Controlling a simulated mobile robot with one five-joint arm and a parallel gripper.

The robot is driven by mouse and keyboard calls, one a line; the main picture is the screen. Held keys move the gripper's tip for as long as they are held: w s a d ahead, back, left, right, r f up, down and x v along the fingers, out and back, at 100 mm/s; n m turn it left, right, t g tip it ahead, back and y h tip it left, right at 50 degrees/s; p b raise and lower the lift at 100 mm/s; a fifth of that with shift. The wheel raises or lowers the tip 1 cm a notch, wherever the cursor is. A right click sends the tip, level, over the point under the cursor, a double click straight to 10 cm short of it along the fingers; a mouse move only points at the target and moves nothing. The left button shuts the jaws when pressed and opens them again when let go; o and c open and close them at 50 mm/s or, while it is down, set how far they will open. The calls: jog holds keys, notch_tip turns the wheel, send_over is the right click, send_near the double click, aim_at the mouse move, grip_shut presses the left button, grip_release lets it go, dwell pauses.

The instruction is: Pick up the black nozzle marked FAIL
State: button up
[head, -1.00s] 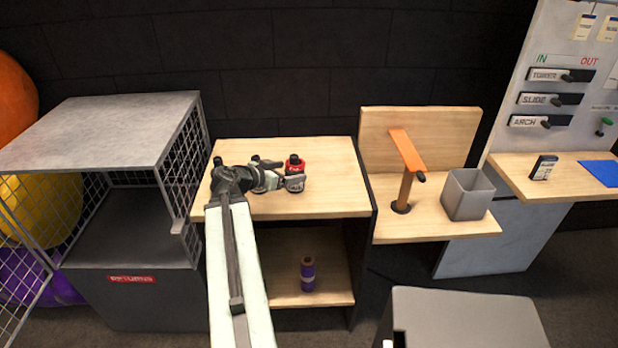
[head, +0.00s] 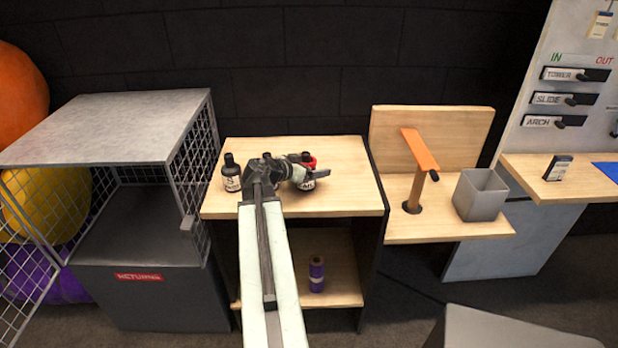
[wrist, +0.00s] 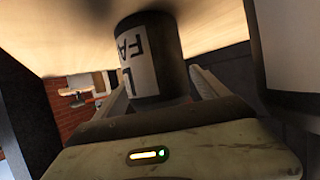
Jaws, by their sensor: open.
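The black nozzle marked FAIL (wrist: 152,55) fills the middle of the wrist view, its white label showing "FA" upside down. It stands between the two fingers of my gripper (wrist: 158,88), which are open on either side of it. I cannot tell whether they touch it. In the head view, my gripper (head: 308,178) is over the left table, and the arm partly hides the things there. A black bottle-like piece with a white label (head: 232,176) stands left of the arm, clear of it.
A red piece (head: 309,162) shows just behind my gripper. Another dark piece with a pale label (wrist: 290,45) is close at the wrist view's right edge. The wooden table (head: 350,190) is bare to the right. A purple roll (head: 316,272) stands on the shelf below.

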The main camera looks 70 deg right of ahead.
jog(key=shift+w+a, duration=0.1)
jog(key=shift+w, duration=0.15)
jog(key=shift+c, duration=0.2)
jog(key=c, duration=1.6)
jog(key=shift+r, duration=0.1)
